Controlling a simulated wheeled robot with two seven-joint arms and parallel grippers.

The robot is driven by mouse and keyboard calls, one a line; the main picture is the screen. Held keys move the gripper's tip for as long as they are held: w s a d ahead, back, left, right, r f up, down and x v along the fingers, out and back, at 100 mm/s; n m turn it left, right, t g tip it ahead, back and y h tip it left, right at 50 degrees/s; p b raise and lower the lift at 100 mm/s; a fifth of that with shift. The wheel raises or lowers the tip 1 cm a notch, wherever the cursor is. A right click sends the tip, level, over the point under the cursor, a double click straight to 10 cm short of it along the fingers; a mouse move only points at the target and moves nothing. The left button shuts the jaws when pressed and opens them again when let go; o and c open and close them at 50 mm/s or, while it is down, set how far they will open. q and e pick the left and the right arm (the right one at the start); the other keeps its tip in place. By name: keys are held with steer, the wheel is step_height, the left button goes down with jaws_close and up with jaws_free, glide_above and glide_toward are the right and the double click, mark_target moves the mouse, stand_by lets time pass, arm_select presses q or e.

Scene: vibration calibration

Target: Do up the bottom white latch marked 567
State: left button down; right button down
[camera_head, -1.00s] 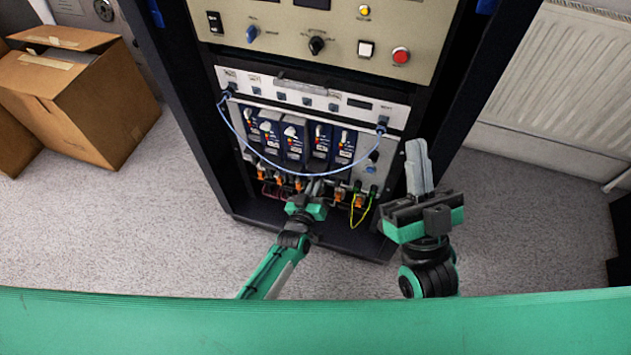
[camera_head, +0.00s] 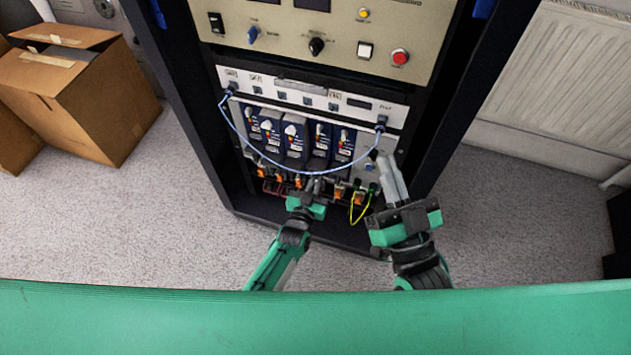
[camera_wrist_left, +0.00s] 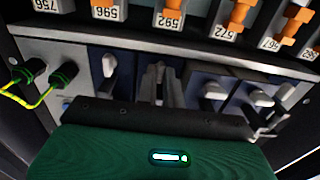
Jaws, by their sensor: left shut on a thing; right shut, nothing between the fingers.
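Several blue modules with white latches sit in a row in the rack, and one blue module (camera_head: 295,140) is in its middle. In the left wrist view white latches show along the bottom of the row, one white latch (camera_wrist_left: 109,65) to the left and another white latch (camera_wrist_left: 213,91) to the right of my fingers. My left gripper (camera_head: 314,184) is at the row's lower edge, its fingers shut on what seems to be a white latch, mostly hidden between them. I cannot read its number. My right gripper (camera_head: 386,160) is shut and empty, near the row's right end.
A blue cable (camera_head: 290,171) hangs in a loop across the modules. Orange parts (camera_wrist_left: 166,18) with number labels line the strip below, beside green connectors (camera_wrist_left: 64,74) with a yellow-green wire (camera_head: 362,210). A cardboard box (camera_head: 80,95) stands left; the floor in front is clear.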

arm_select(q)
steer(key=c, duration=1.8)
jaws_free()
